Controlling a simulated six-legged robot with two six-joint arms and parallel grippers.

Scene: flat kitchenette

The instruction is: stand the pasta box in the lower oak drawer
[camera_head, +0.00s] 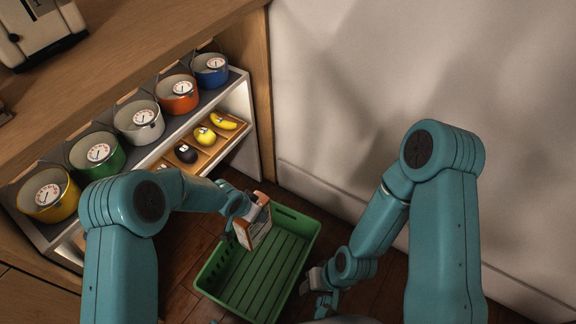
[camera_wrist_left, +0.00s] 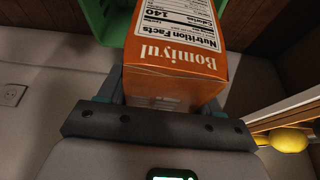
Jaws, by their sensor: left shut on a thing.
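My left gripper (camera_head: 246,211) is shut on an orange and white box (camera_head: 256,232), taken as the pasta box, and holds it tilted over the green crate. In the left wrist view the box (camera_wrist_left: 178,58) fills the jaws, with its nutrition label and the name "Bomiyul" showing. The lower oak drawer (camera_head: 219,143) is at the left, under the row of pots. It holds a banana, a yellow lemon and a dark fruit in divided compartments; its near end is hidden by my left arm. My right gripper (camera_head: 316,281) is right of the crate; its jaws are unclear.
The green crate (camera_head: 308,232) stands on the wooden floor and looks empty. Several coloured pots with dials, such as the orange pot (camera_head: 177,93), sit in the upper level above the drawer. A pale wall (camera_head: 350,70) bounds the right side. A toaster-like appliance (camera_head: 38,30) stands on the counter.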

